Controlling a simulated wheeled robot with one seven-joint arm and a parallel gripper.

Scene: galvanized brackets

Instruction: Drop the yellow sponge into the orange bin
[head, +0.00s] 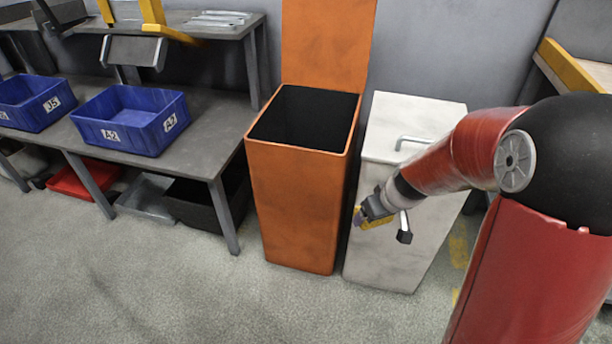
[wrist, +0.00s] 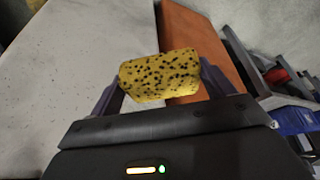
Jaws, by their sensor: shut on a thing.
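The yellow sponge (wrist: 160,76), with dark speckles, is held between the two fingers of my gripper (wrist: 160,85) in the wrist view. In the head view my gripper (head: 372,212) is in front of the white bin, with part of the sponge (head: 361,217) showing beside it. The orange bin (head: 292,205) stands to the left of my gripper with its lid (head: 325,45) raised upright. Its dark opening faces up, and my gripper is lower than its rim and to its right. In the wrist view the orange bin (wrist: 200,45) shows behind the sponge.
The white bin (head: 390,245) with a closed lid and a handle stands right beside the orange bin. A grey table (head: 215,130) at the left carries blue crates (head: 130,120). A red tray (head: 80,178) and dark boxes are beneath it. The front floor is clear.

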